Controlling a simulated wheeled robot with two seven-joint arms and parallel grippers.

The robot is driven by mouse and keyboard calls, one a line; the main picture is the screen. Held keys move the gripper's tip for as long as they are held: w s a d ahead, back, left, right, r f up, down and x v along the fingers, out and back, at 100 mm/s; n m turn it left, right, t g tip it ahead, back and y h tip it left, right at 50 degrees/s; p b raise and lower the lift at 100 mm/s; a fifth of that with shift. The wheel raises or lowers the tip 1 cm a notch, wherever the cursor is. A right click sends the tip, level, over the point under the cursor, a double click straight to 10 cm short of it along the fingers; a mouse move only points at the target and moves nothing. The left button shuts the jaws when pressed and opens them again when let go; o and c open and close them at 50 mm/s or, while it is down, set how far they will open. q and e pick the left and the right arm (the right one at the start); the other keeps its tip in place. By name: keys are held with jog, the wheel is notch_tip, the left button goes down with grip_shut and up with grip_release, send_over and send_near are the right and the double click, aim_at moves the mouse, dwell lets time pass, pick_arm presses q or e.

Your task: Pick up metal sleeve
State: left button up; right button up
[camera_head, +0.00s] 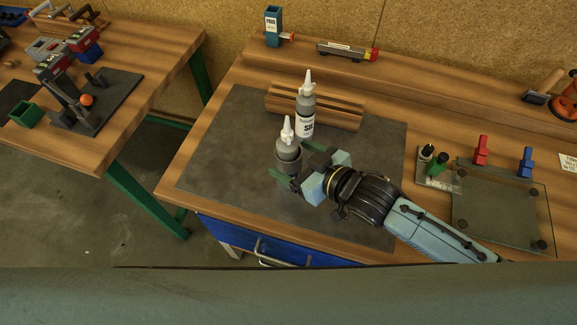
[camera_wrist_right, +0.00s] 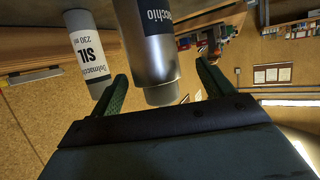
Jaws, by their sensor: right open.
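The metal sleeve appears to be the grey cylinder (camera_head: 287,156) standing on the dark mat, with a white nozzle (camera_head: 288,131) rising from its top. In the right wrist view a silver cylinder (camera_wrist_right: 150,60) with part of a printed word fills the upper middle. My right gripper (camera_head: 297,163) is open, its green fingers spread toward opposite sides of the cylinder. In the wrist view the cylinder shows between the two fingers (camera_wrist_right: 162,90). I cannot tell whether either finger touches it. My left gripper is not in view.
A white-labelled SIL bottle (camera_head: 305,122) stands just behind, near the grooved wooden block (camera_head: 340,108). The dark mat (camera_head: 225,150) is clear on the left. A glass plate (camera_head: 495,215), red clamp (camera_head: 481,150) and blue clamp (camera_head: 525,163) are on the right.

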jog(key=x, duration=0.5)
jog(key=shift+w+d+f, duration=0.15)
jog(key=shift+d, duration=0.1)
jog(key=c, duration=1.4)
